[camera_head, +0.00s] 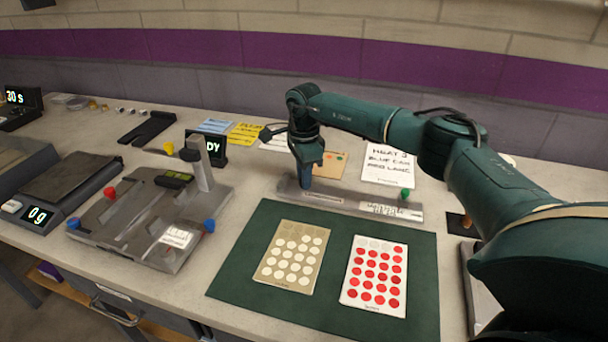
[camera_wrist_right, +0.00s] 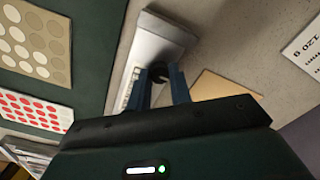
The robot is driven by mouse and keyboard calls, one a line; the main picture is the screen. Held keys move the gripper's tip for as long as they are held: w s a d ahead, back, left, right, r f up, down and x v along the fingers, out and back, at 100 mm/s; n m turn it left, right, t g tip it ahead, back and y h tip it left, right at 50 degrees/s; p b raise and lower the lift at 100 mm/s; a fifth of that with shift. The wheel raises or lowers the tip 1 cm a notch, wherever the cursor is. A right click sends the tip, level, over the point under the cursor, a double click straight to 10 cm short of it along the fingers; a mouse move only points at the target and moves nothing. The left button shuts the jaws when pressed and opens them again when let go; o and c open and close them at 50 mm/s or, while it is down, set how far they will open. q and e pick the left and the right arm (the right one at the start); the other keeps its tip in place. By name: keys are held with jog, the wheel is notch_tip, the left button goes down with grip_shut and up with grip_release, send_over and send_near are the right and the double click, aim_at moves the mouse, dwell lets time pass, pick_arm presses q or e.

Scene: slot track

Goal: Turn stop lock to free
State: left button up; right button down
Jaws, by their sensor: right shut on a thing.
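A long grey bar (camera_head: 345,203) lies behind the dark green mat, with white labels on its front. My right gripper (camera_head: 306,184) reaches down to the left part of this bar. In the right wrist view, the two blue fingers of my right gripper (camera_wrist_right: 161,78) are shut on a dark knob (camera_wrist_right: 160,69) at the bar (camera_wrist_right: 155,38). The fingers hide much of the knob, so I cannot tell which way it is turned or whether it is the stop lock. A green knob (camera_head: 403,193) stands at the bar's right end. My left gripper is not in view.
The green mat (camera_head: 240,275) in front holds a beige card (camera_head: 290,257) and a white card with red dots (camera_head: 373,276). A grey fixture (camera_head: 130,240) with red and blue knobs stands left. A printed sign (camera_head: 388,165) and a tan card (camera_head: 328,165) lie behind the bar.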

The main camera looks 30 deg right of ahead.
jog(key=shift+r, duration=0.1)
jog(key=c, duration=1.3)
grip_release()
jog(key=shift+o, duration=0.2)
notch_tip(320, 180, up, 13)
jog(key=shift+b, duration=0.35)
